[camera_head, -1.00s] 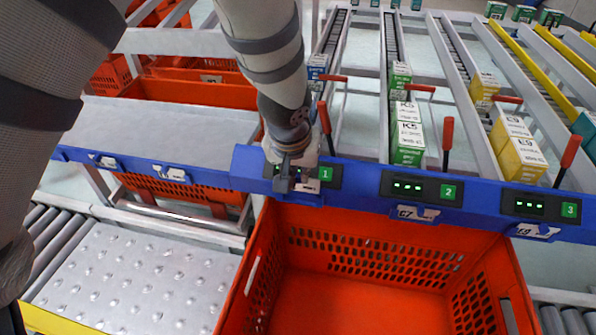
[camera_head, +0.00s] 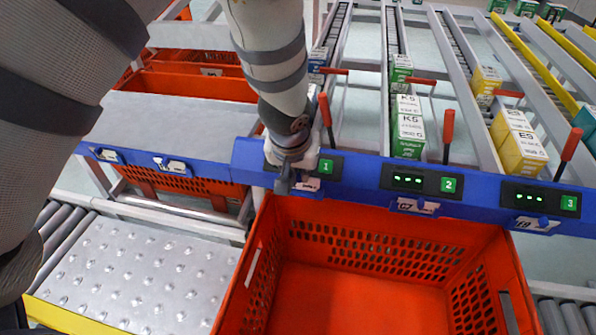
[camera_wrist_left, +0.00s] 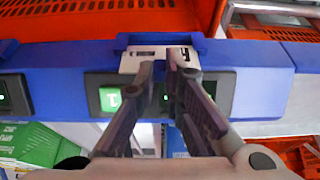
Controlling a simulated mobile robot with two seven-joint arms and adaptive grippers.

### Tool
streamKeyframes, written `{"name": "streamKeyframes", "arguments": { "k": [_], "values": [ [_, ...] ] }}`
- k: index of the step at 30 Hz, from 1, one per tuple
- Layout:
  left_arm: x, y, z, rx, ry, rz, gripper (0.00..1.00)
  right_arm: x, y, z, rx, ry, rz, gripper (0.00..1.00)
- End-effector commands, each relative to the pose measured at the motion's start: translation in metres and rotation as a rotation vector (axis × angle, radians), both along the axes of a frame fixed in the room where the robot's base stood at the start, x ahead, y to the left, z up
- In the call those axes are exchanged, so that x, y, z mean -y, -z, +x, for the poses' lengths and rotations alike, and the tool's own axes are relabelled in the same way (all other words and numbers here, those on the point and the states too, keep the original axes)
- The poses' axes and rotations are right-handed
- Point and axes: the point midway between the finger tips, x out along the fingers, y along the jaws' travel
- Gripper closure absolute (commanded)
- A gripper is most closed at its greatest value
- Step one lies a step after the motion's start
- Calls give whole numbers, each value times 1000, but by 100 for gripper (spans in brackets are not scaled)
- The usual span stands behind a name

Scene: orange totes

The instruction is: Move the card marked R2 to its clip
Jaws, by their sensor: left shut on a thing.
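My left gripper (camera_head: 284,186) is at the blue rail, just left of the green number 1 display (camera_head: 326,166). It is shut on a small white card (camera_head: 308,188) with black marks. In the left wrist view, the fingers (camera_wrist_left: 160,75) close on the card (camera_wrist_left: 143,53) at the rail's edge by display 1 (camera_wrist_left: 110,98). The fingers cover part of the card, and I cannot read R2 on it. I cannot tell whether it sits in a clip. My right gripper is not in view.
An orange tote (camera_head: 262,300) stands open below the rail. Other cards hang at display 2 (camera_head: 418,206) and display 3 (camera_head: 533,224). Two more white tags (camera_head: 172,165) are on the left rail. Red levers (camera_head: 448,130) stick up behind the rail.

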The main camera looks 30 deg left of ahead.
Motion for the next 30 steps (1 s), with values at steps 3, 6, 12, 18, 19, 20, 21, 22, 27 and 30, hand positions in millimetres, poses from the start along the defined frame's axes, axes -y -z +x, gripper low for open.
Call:
{"name": "streamKeyframes", "arguments": {
  "k": [3, 6, 12, 18, 19, 20, 21, 22, 27, 30],
  "values": [
    [1, 15, -7, -31, 2, -2, 100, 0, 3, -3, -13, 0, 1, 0],
    [2, 16, -7, -33, 2, -2, 77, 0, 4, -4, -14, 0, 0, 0],
    [2, 17, -8, -37, 1, -2, 67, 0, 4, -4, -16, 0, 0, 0],
    [1, 13, -6, -29, 1, -1, 67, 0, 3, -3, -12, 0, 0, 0],
    [1, 13, -6, -28, 1, -1, 67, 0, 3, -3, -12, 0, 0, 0],
    [1, 12, -6, -27, 1, -1, 67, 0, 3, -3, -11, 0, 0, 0],
    [1, 12, -5, -24, 1, -1, 67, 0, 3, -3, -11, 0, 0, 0],
    [1, 11, -5, -23, 1, -1, 67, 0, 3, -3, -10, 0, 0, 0],
    [1, 9, -3, -17, 1, -1, 67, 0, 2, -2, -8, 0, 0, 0],
    [1, 2, -4, -13, 1, -1, 67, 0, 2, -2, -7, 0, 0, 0]
  ]
}}
